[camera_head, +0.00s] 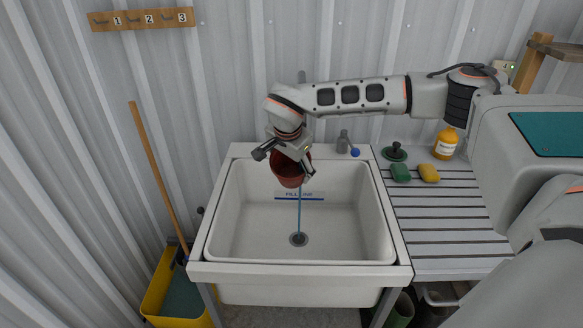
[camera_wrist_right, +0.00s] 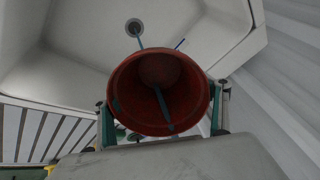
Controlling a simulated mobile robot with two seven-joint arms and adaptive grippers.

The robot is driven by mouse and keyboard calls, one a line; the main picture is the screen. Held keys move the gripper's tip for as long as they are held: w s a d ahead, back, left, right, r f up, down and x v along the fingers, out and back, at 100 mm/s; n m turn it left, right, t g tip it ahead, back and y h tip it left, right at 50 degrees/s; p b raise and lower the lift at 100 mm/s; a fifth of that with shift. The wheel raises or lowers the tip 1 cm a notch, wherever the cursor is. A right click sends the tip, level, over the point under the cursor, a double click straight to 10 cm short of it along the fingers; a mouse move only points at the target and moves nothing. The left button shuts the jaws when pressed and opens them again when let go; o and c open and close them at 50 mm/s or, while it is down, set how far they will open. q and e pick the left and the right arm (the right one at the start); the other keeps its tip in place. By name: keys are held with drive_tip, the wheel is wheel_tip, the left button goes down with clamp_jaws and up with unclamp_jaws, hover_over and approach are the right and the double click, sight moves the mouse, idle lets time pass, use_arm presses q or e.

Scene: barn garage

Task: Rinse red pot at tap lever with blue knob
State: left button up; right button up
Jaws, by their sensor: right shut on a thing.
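The red pot (camera_head: 289,174) is held over the sink, below the wrist of my right arm. My right gripper (camera_head: 285,163) is shut on it, with a finger on each side of the pot in the right wrist view (camera_wrist_right: 162,115). The pot's open mouth and inside (camera_wrist_right: 135,110) face the wrist camera. A thin blue-grey water stream (camera_head: 299,212) runs from under the pot to the drain; a similar streak (camera_wrist_right: 162,105) shows inside the pot. The grey tap (camera_head: 343,141) stands on the sink's back rim, beside its blue knob (camera_head: 355,152). My left gripper is not in view.
The white sink (camera_head: 230,266) has a drain (camera_head: 298,239) and a blue fill line. On the slatted drainboard (camera_head: 440,221) at right are a green sponge (camera_head: 400,172), a yellow sponge (camera_head: 429,173), a plunger-like green thing (camera_head: 394,152) and an orange bottle (camera_head: 446,143). A yellow bucket (camera_head: 160,283) stands left.

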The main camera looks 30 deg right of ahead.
drive_tip(key=shift+d, duration=0.2)
idle(0.3)
drive_tip(key=shift+s+d+p, duration=0.15)
drive_tip(key=shift+d+p, duration=0.2)
drive_tip(key=shift+d, duration=0.05)
drive_tip(key=shift+a, duration=0.2)
drive_tip(key=shift+a, duration=0.4)
drive_tip(key=shift+s+a+p, duration=0.2)
drive_tip(key=shift+s+p, duration=0.05)
drive_tip(key=shift+s, duration=0.4)
drive_tip(key=shift+s+a+p, duration=0.15)
drive_tip(key=shift+s+p, duration=0.05)
drive_tip(key=shift+s, duration=0.45)
drive_tip(key=shift+s+a, duration=0.2)
drive_tip(key=shift+s, duration=0.6)
drive_tip(key=shift+s+a, duration=0.25)
drive_tip(key=shift+s, duration=0.6)
drive_tip(key=shift+s+a, duration=0.2)
drive_tip(key=shift+s, duration=0.6)
